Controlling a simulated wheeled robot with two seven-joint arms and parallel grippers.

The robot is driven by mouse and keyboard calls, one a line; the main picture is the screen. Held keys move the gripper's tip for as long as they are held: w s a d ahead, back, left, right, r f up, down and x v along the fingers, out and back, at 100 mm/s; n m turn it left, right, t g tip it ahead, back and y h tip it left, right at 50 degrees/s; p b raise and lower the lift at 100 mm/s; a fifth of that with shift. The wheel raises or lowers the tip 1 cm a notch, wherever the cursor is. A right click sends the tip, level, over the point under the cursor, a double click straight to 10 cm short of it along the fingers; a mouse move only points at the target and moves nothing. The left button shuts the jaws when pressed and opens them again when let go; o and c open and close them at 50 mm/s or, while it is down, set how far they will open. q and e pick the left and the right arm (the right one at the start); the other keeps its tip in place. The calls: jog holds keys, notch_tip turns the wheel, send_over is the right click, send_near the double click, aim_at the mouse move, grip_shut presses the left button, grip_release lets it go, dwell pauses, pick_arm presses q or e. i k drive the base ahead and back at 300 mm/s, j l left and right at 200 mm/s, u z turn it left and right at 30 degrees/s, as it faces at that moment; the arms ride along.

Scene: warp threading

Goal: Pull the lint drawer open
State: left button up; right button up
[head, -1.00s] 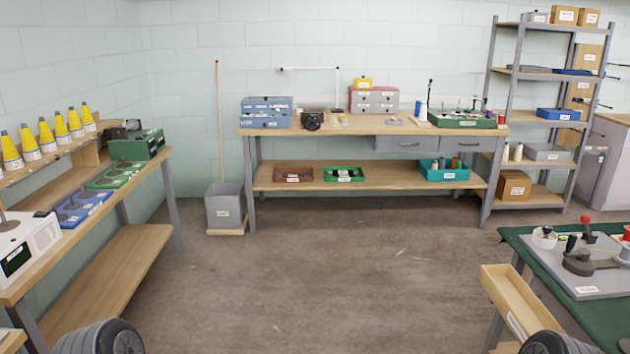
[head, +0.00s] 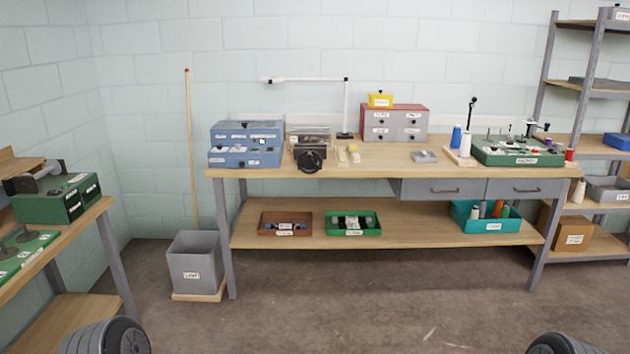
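Two grey drawers are set under the workbench top, a left one (head: 443,190) and a right one (head: 527,189). Both have dark handles and look shut. No lint label is legible on either. A small cabinet (head: 403,123) with several labelled little drawers stands on the bench; its labels are too small to read. A grey floor bin (head: 194,263) bears a label that seems to read "LINT". Neither of my grippers is in view; only dark rounded parts, apparently of my arms, show at the bottom edge.
The wooden workbench (head: 380,170) stands against the back wall with blue boxes (head: 246,145) on it and trays on its lower shelf. A side bench (head: 62,245) is at left, a metal shelf rack (head: 562,95) at right. The floor (head: 370,310) ahead is clear.

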aim_at(255, 163)
jog(key=i, duration=1.75)
jog(key=i+l+u, duration=0.1)
jog(key=i, duration=1.65)
